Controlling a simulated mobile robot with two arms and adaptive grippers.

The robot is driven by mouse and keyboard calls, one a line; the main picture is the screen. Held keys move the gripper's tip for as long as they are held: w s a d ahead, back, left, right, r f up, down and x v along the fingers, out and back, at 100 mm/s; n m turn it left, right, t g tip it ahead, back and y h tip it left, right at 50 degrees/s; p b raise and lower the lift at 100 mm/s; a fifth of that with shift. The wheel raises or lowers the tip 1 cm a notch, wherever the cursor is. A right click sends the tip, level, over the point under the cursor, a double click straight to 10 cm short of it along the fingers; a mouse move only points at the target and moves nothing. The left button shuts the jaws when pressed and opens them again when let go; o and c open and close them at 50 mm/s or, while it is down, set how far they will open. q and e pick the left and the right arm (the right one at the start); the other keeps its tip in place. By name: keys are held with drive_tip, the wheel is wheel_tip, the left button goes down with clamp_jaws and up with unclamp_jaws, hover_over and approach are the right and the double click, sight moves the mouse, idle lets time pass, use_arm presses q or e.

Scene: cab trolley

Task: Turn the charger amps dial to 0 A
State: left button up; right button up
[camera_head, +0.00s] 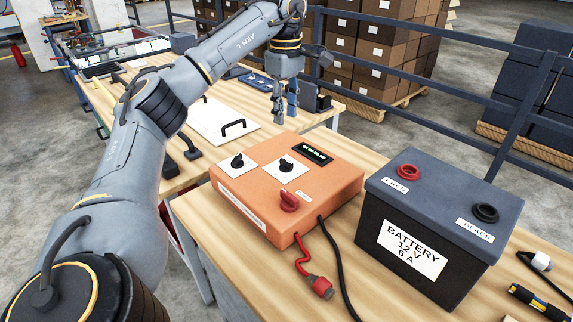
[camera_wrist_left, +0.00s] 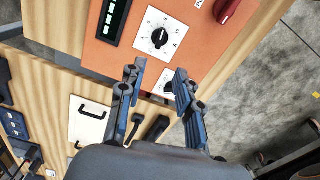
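The orange charger box (camera_head: 330,186) sits on the wooden bench, with two black knobs on white plates: a left dial (camera_head: 237,162) and a right dial (camera_head: 286,165) nearest the display (camera_head: 312,155). In the left wrist view the right dial (camera_wrist_left: 159,38) shows a numbered scale. The left dial's plate (camera_wrist_left: 163,84) shows between the fingers, partly hidden. My left gripper (camera_head: 285,112) is open and empty, pointing down beyond the charger's far side, touching nothing; its spread fingers show in the wrist view (camera_wrist_left: 157,76). My right gripper is out of view.
A red knob (camera_head: 289,201) sits at the charger's front. A red clamp (camera_head: 321,286) and black cable lie before it. A battery (camera_head: 440,220) stands to the right. A white panel with a handle (camera_head: 222,122) lies on the farther bench. Dark rails run behind.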

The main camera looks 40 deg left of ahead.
sight(286, 161)
use_arm(q)
wheel_tip(286, 161, down, 13)
drive_tip(key=shift+f+b, duration=0.15)
drive_tip(key=shift+b, duration=0.15)
clamp_jaws()
